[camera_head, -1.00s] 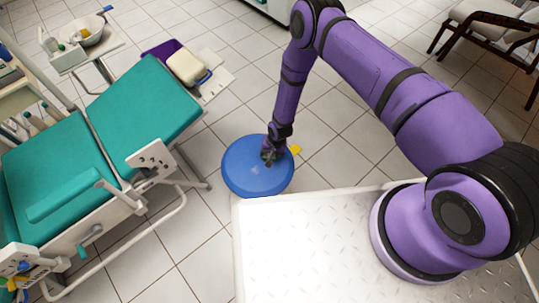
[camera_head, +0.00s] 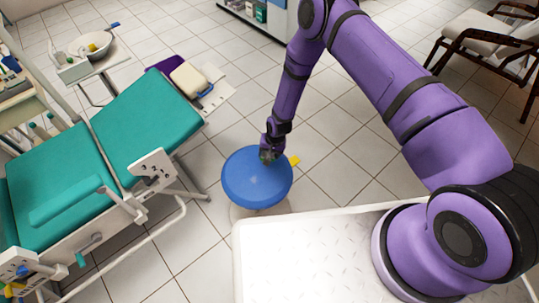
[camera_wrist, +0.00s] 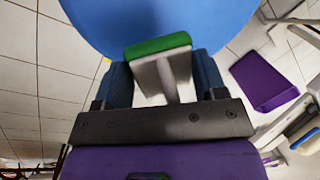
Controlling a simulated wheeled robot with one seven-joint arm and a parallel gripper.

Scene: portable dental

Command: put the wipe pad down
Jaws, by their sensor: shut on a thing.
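The wipe pad shows in the wrist view as a green block (camera_wrist: 157,46) on a pale grey handle-like part (camera_wrist: 166,78). My gripper (camera_wrist: 163,66) is shut on it, with one dark finger on each side. In the head view my gripper (camera_head: 268,153) is at the far part of the round blue stool seat (camera_head: 256,182). The wrist view shows the blue seat (camera_wrist: 165,15) beyond the pad. I cannot tell whether the pad touches the seat. In the head view the pad is too small and hidden to make out.
A teal treatment chair (camera_head: 145,115) stands to the left, with its metal side frame close to the stool. A small yellow thing (camera_head: 294,160) shows by the stool's right edge. A purple thing (camera_wrist: 264,76) shows right in the wrist view. Tiled floor is clear right of the stool.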

